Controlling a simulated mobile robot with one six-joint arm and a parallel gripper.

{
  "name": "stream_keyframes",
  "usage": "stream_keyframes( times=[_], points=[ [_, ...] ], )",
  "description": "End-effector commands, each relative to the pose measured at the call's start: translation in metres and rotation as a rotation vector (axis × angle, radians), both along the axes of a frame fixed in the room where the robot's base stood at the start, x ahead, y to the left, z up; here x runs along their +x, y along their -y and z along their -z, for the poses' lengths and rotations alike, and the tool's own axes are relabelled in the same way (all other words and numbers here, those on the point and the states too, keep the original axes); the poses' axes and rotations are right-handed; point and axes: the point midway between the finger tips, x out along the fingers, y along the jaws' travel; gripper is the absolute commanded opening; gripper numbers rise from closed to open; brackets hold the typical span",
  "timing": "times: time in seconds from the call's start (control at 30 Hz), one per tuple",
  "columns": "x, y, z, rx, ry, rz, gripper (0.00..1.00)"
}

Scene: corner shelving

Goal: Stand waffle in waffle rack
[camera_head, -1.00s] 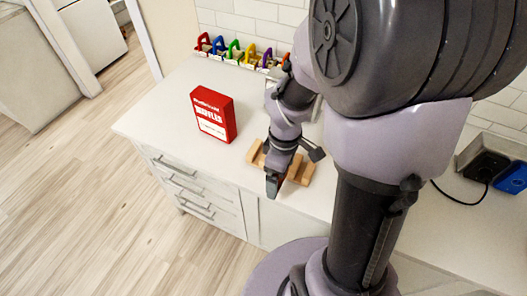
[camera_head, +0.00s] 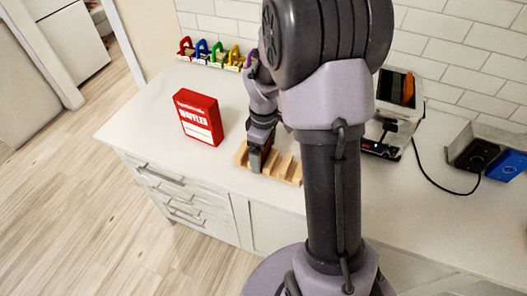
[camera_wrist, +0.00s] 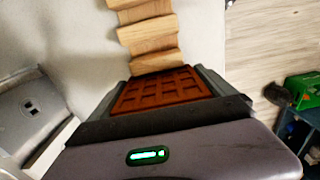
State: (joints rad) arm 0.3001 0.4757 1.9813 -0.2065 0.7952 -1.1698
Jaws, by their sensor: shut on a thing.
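My gripper (camera_head: 255,160) points down at the left part of the wooden waffle rack (camera_head: 285,170) on the counter. In the wrist view my gripper (camera_wrist: 162,84) is shut on a reddish-brown waffle (camera_wrist: 165,92) with a square grid, held between its two fingers. The slotted blocks of the rack (camera_wrist: 148,35) show just beyond the waffle's far edge. In the head view the waffle is mostly hidden by the gripper. I cannot tell whether it touches the rack or is in a slot.
A red waffle box (camera_head: 198,118) stands left of the rack. The counter's front left is clear.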

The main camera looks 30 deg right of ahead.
Motion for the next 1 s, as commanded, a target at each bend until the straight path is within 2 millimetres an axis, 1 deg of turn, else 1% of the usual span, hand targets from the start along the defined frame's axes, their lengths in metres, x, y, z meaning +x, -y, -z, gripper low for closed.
stream_keyframes(
  times=[0.07, 0.1, 0.13, 0.33, 0.37, 0.43, 0.47, 0.57, 0.6, 0.7, 0.8, 0.93, 0.97, 1.0],
  points=[
    [0.0, 0.0, 0.004, 0.0, 0.0, 0.0, 0.55],
    [0.0, 0.0, 0.004, 0.0, 0.0, 0.0, 0.98],
    [0.0, 0.0, 0.003, 0.0, 0.0, 0.0, 1.0],
    [0.0, 0.0, 0.003, 0.0, 0.0, 0.0, 1.0],
    [0.0, 0.0, 0.001, 0.0, 0.0, 0.0, 1.0],
    [0.0, 0.0, -0.008, -0.001, 0.001, 0.0, 1.0],
    [0.0, 0.0, -0.015, -0.001, 0.002, -0.001, 1.0],
    [0.0, 0.0, -0.045, -0.002, 0.003, 0.001, 1.0],
    [0.001, 0.0, -0.058, -0.002, 0.004, 0.001, 1.0],
    [0.0, 0.0, -0.086, -0.002, 0.004, 0.0, 1.0],
    [0.0, 0.0, -0.106, -0.001, 0.002, 0.001, 1.0],
    [-0.001, -0.001, -0.121, 0.0, 0.003, 0.003, 1.0],
    [-0.001, -0.003, -0.126, -0.001, 0.011, 0.014, 1.0],
    [-0.005, -0.01, -0.137, 0.001, 0.029, 0.046, 1.0]
  ],
)
